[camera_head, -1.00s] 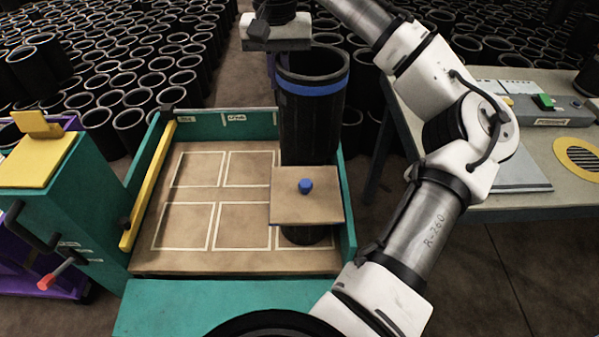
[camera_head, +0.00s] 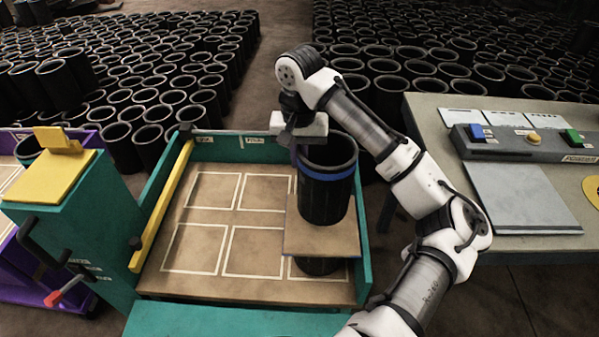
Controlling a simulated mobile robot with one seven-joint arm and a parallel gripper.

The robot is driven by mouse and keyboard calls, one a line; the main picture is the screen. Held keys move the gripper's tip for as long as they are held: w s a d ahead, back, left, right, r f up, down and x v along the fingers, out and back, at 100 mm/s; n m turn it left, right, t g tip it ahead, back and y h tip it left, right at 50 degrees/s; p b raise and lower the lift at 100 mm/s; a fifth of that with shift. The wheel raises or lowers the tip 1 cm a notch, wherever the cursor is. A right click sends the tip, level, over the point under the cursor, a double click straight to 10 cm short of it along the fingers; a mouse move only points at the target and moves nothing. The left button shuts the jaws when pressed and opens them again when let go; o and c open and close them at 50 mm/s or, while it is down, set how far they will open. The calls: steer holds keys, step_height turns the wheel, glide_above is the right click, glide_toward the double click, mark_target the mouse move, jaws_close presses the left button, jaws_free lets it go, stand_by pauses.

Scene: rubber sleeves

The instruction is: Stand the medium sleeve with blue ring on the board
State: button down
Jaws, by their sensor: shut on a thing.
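The medium sleeve (camera_head: 325,200), black with a blue ring near its top, is upright over the square brown board (camera_head: 342,243). Its lower end overlaps the board's middle; I cannot tell for sure whether it touches. The board lies flat on top of another black sleeve (camera_head: 317,266), at the right side of the tray. My gripper (camera_head: 296,153) is shut on the sleeve's rim at its back left; the fingertips are partly hidden. The blue knob on the board is hidden behind the sleeve.
The teal-walled tray (camera_head: 366,262) has white outlined rectangles on its floor, empty at left and centre. A yellow bar (camera_head: 162,207) runs along its left wall. A table (camera_head: 430,125) with a button panel (camera_head: 525,140) stands at right. Many black sleeves fill the floor behind.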

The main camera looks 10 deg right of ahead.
mark_target(299, 176)
steer(key=shift+f, duration=2.45)
steer(key=shift+f, duration=0.5)
steer(key=c, duration=1.6)
jaws_free()
steer(key=shift+o, duration=0.2)
step_height(299, 176, up, 13)
steer(key=shift+r, duration=0.1)
